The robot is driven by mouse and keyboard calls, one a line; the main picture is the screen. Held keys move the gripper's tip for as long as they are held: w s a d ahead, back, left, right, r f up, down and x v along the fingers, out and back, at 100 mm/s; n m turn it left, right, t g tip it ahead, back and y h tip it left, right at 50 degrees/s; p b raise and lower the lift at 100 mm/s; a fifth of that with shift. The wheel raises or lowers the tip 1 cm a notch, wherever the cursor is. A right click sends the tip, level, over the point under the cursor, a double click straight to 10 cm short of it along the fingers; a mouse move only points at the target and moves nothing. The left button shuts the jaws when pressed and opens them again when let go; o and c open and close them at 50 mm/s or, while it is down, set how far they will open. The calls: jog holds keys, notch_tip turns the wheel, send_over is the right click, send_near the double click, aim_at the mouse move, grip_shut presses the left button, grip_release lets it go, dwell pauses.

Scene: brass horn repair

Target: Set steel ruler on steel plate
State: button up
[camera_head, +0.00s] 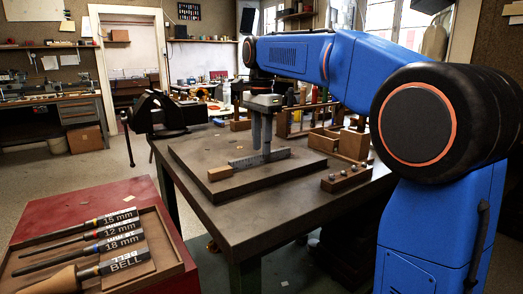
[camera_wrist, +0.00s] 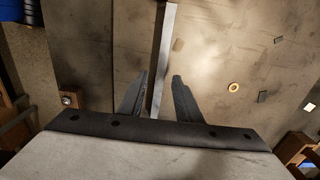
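The steel ruler (camera_head: 277,154) is a long grey strip on the raised dark steel plate (camera_head: 195,165) on the bench. Its left end is close to a small wooden block (camera_head: 220,173); I cannot tell whether they touch. My gripper (camera_head: 261,153) points down at the ruler, with its fingertips low over the plate. In the wrist view, the ruler (camera_wrist: 165,45) runs up the picture between the fingers of my gripper (camera_wrist: 161,80). A gap shows between each finger and the ruler. The ruler's near part is hidden behind the gripper body.
A dark vise (camera_head: 160,113) stands at the bench's back left. A wooden holder with pegs (camera_head: 345,178) and a wooden box (camera_head: 340,143) stand to the right. A red cabinet (camera_head: 60,212) with a tray of labelled tools is at front left. The bench's front strip is clear.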

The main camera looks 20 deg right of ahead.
notch_tip(320, 180, up, 10)
jog(key=shift+f, duration=0.2)
jog(key=shift+s, duration=0.1)
dwell(0.3)
